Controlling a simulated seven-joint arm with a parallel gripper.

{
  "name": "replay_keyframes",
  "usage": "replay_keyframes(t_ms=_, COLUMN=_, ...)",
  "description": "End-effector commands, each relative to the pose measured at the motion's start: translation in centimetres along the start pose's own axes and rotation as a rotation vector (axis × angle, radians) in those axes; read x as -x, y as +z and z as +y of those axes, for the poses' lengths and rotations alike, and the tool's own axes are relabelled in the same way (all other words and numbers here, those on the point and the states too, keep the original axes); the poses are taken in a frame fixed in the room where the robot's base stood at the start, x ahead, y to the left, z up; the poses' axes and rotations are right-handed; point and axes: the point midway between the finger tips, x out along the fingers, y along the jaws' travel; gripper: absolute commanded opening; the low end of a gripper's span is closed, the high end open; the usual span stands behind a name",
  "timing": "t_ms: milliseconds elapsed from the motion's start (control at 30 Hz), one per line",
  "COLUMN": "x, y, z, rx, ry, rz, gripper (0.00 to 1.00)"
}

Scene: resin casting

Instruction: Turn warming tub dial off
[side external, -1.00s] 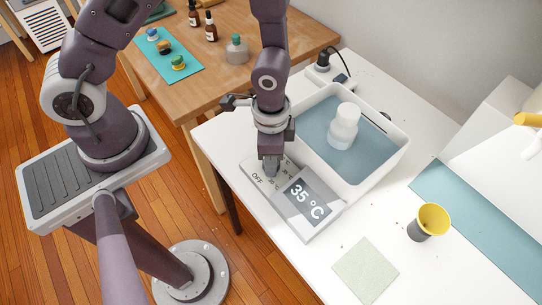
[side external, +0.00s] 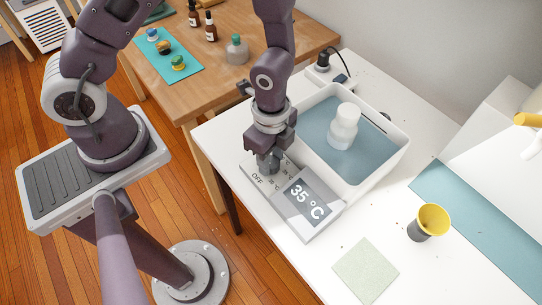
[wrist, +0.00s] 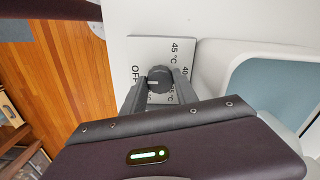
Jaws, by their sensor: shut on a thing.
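The warming tub's control panel (side external: 310,228) lies at the front left of the tub (side external: 392,160), and its display reads 35 °C. The dark round dial (wrist: 159,76) shows between my fingertips in the wrist view. A pale mark on the dial points left, toward the OFF label (wrist: 135,76). A 45 °C label (wrist: 174,52) is above the dial. My gripper (side external: 268,166) points down over the panel and is shut on the dial, one finger on each side. In the side view my gripper mostly hides the dial.
A white bottle (side external: 344,127) stands in the tub's blue water. A yellow-rimmed cup (side external: 430,222) and a pale green mat (side external: 365,270) are on the white table to the right. A plug and cable (side external: 325,65) are at the back.

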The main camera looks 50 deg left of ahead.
Motion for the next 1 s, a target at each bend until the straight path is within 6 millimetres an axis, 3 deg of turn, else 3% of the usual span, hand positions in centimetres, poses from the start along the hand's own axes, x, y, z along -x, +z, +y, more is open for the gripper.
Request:
replay_keyframes(t_ms=500, x=0.1, y=-0.1, z=-0.1, rx=-0.016, ry=-0.003, rz=0.002, gripper=0.00)
replay_keyframes(t_ms=533, x=0.1, y=-0.1, z=-0.1, rx=-0.016, ry=-0.002, rz=0.002, gripper=0.41)
replay_keyframes(t_ms=600, x=0.0, y=-0.1, z=-0.1, rx=-0.015, ry=-0.002, rz=0.001, gripper=0.55)
replay_keyframes(t_ms=900, x=0.1, y=0.0, z=0.0, rx=-0.014, ry=-0.001, rz=0.001, gripper=0.57)
replay_keyframes(t_ms=1000, x=1.2, y=-0.1, z=-0.1, rx=-0.012, ry=-0.003, rz=0.004, gripper=0.57)
